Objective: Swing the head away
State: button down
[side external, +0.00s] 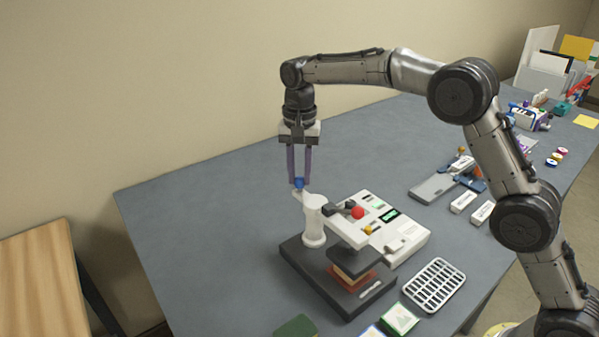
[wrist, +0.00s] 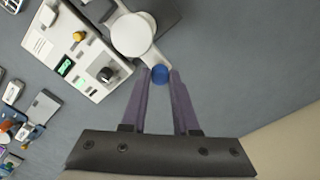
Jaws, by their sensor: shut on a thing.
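The press has a dark base (side external: 300,258), a white post (side external: 314,222) and a head (side external: 353,257) on an arm. The head is over an orange-lit plate (side external: 351,279) on the base. A blue knob (side external: 298,183) sits at the end of a short white lever behind the post. My gripper (side external: 299,184) points down with its purple fingers shut on the blue knob. In the wrist view the knob (wrist: 160,74) is between the fingertips of my gripper (wrist: 160,75), beside the round white post top (wrist: 132,34).
A white control panel (side external: 412,243) with a red button (side external: 358,212) stands right behind the press. A white grid rack (side external: 434,285) and small boxes (side external: 399,318) lie in front. The blue-grey table is clear to the left and behind.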

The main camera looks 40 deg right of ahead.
jog(key=shift+d, duration=0.1)
jog(key=s+d+m, duration=0.4)
jog(key=d+m, duration=0.1)
jog(key=m, duration=1)
dwell(0.5)
jog(key=shift+s+d+r, duration=0.1)
jog(key=shift+s+d, duration=0.05)
dwell(0.3)
jog(key=c, duration=0.7)
grip_release()
jog(key=shift+o, duration=0.2)
notch_tip(320, 180, up, 14)
